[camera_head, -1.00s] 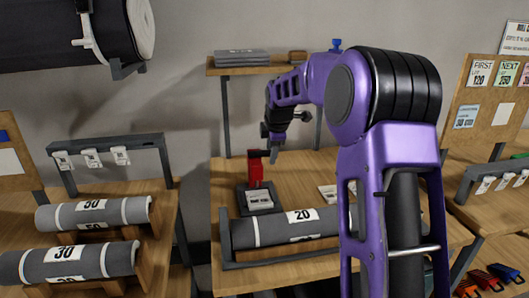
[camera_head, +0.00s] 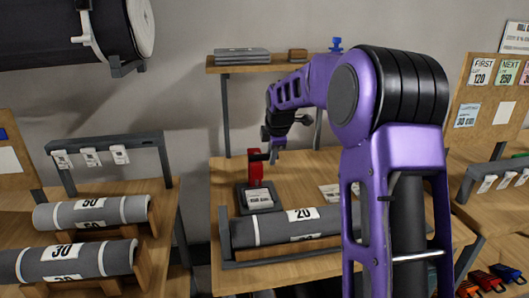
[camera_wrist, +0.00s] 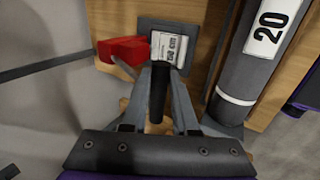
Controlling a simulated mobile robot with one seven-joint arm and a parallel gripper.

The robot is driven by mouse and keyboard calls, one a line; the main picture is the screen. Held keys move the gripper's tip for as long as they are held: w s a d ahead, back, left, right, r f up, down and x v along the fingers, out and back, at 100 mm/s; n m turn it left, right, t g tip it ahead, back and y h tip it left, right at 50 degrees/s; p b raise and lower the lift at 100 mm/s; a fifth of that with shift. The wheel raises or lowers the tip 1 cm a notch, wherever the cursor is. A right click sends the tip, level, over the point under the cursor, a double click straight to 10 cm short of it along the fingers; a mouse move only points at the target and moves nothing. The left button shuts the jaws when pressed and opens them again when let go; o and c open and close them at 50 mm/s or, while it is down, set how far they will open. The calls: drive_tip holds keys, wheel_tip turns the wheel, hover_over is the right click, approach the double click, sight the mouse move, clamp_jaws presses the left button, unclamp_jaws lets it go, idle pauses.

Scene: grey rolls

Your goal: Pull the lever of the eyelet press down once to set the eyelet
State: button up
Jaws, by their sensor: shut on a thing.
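The eyelet press stands on the middle bench, with a red body (camera_head: 255,168) on a dark base (camera_head: 243,207). A white printed card (camera_head: 259,198) lies on the base. The red body also shows in the wrist view (camera_wrist: 122,50), left of the card (camera_wrist: 169,47). My gripper (camera_head: 272,157) is at the upper right side of the press. In the wrist view, my gripper's fingers (camera_wrist: 160,75) close around a dark, round lever handle (camera_wrist: 156,108). The lever's join with the red body is partly hidden by the fingers.
A grey roll marked 20 (camera_head: 285,225) lies in a holder in front of the press. White cards (camera_head: 330,192) lie to the right on the bench. A shelf (camera_head: 225,68) is above. More rolls (camera_head: 95,212) rest on the left bench.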

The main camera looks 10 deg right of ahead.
drive_tip(key=shift+f, duration=0.1)
drive_tip(key=shift+s+f+b, duration=0.35)
drive_tip(key=shift+f+b, duration=0.25)
drive_tip(key=shift+f, duration=0.3)
drive_tip(key=shift+s+f+b, duration=0.2)
drive_tip(key=shift+f+b, duration=0.4)
drive_tip(key=shift+f, duration=0.2)
drive_tip(key=shift+s+f+b, duration=0.15)
drive_tip(key=shift+f+b, duration=0.35)
drive_tip(key=shift+f, duration=0.25)
drive_tip(key=shift+f+b, duration=0.5)
drive_tip(key=shift+f, duration=0.35)
